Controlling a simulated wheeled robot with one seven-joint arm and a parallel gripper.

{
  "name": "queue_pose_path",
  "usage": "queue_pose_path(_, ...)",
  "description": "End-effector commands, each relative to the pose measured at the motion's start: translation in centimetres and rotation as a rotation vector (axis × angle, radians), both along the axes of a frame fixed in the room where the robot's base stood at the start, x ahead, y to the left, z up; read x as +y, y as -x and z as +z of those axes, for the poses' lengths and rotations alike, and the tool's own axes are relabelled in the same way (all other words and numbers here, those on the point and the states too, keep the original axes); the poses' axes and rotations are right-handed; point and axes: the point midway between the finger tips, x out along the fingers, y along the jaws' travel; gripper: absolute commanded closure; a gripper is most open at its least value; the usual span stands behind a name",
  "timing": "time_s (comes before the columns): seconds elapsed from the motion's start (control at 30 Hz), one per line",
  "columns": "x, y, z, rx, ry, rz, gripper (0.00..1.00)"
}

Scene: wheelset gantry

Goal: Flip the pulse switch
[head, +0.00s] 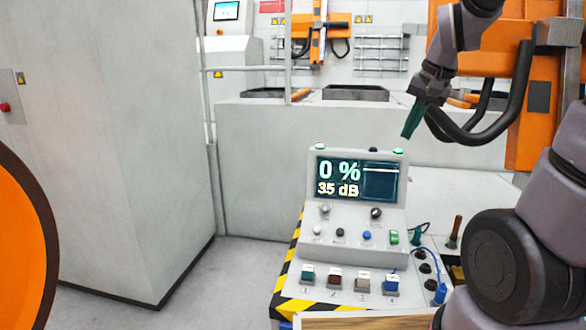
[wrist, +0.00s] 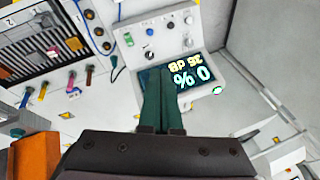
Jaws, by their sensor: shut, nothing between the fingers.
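The control console (head: 350,222) stands in the lower middle of the head view. The labels are too small to read, so I cannot tell which control is the pulse switch. My gripper (head: 408,134) has dark green fingers, shut and empty, above and right of the console. In the wrist view, my gripper (wrist: 160,70) covers part of the screen.
The lit screen (head: 350,180) reads 0 % and 35 dB. Several coloured blocks sit on the lower ledge, including a green one (head: 307,274). A blue plug (head: 440,293) and cable lie at the right. Black-yellow striping (head: 288,262) marks the console's left edge.

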Motion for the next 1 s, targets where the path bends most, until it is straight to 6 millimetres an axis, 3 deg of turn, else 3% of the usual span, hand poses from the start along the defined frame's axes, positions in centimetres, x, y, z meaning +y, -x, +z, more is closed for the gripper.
queue_pose_path(0.03,0.3,1.7,1.5,-0.04,0.0,0.016,1.0)
queue_pose_path(0.17,1.2,5.9,4.1,-0.119,0.009,0.058,1.0)
queue_pose_path(0.3,1.9,9.7,5.6,-0.186,0.023,0.093,1.0)
queue_pose_path(0.4,2.2,11.4,6.0,-0.218,0.031,0.11,1.0)
queue_pose_path(0.6,2.4,12.7,6.2,-0.239,0.037,0.122,1.0)
queue_pose_path(1.0,2.4,12.7,6.2,-0.239,0.037,0.122,1.0)
